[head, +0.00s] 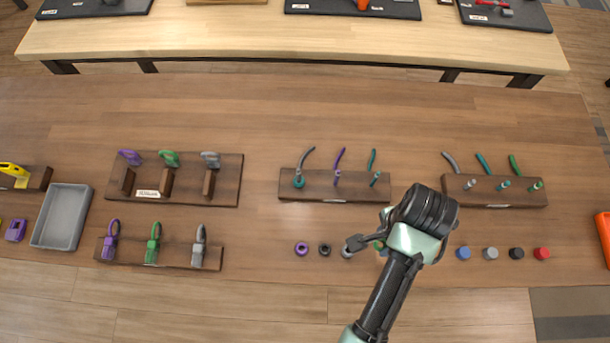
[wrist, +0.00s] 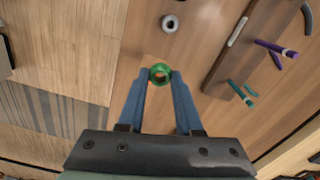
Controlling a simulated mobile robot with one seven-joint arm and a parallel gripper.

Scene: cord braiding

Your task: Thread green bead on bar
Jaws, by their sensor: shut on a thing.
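The green bead (wrist: 160,67) is a small ring, seen in the wrist view with its hole facing the camera. My gripper (wrist: 159,76) is shut on it, one blue finger on each side. In the head view the fingertips and bead are mostly hidden behind my wrist, just in front of the middle cord board (head: 333,198). Short bars stand on that board; a purple bar (wrist: 272,47) and a teal bar (wrist: 240,92) show in the wrist view, to the right of the bead. A teal bead (head: 298,182) sits at the board's left bar.
A grey bead (wrist: 169,23) lies on the table beyond my fingertips. Purple (head: 302,249) and black (head: 325,250) beads lie left of it. A right cord board (head: 495,193) has three bars. Several coloured caps lie in front of it, including a blue one (head: 463,254).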

